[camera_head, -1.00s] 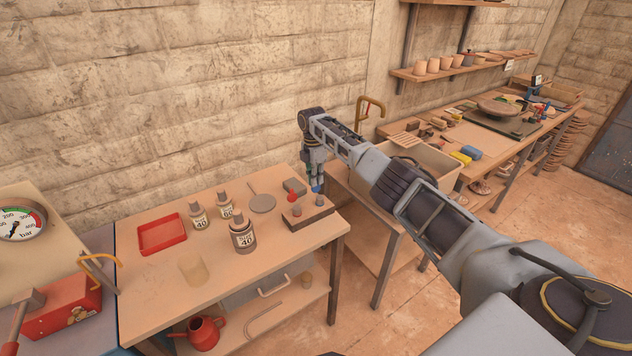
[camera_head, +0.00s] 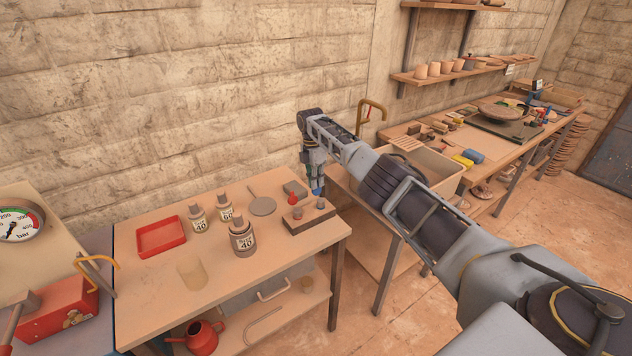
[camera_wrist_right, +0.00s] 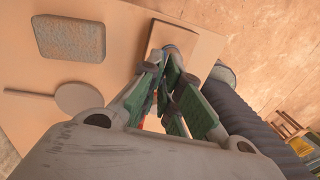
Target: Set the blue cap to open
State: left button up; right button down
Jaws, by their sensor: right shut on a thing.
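The blue cap (camera_head: 318,192) is a small blue spot at the tips of my right gripper (camera_head: 317,187), over the right end of a brown block (camera_head: 309,215) on the workbench. My right gripper points down and is shut on the cap; its fingers cover most of it, so I cannot tell which way the cap is turned. In the right wrist view the fingertips (camera_wrist_right: 165,62) meet just in front of the block (camera_wrist_right: 176,38), and the cap is hidden. A red cap (camera_head: 292,197) stands just left of the gripper. My left gripper is not in view.
A grey slab (camera_head: 295,188) is behind the block. A basin (camera_head: 430,165) stands right of the bench. The bench front is mostly clear.

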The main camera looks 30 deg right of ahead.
jog(key=c, duration=1.6)
grip_release()
jog(key=shift+s+f, duration=0.1)
jog(key=shift+f, duration=0.05)
jog(key=shift+c, duration=0.2)
notch_tip(320, 180, up, 8)
jog(key=w, duration=0.1)
jog(key=shift+f, duration=0.25)
jog(key=shift+w, duration=0.1)
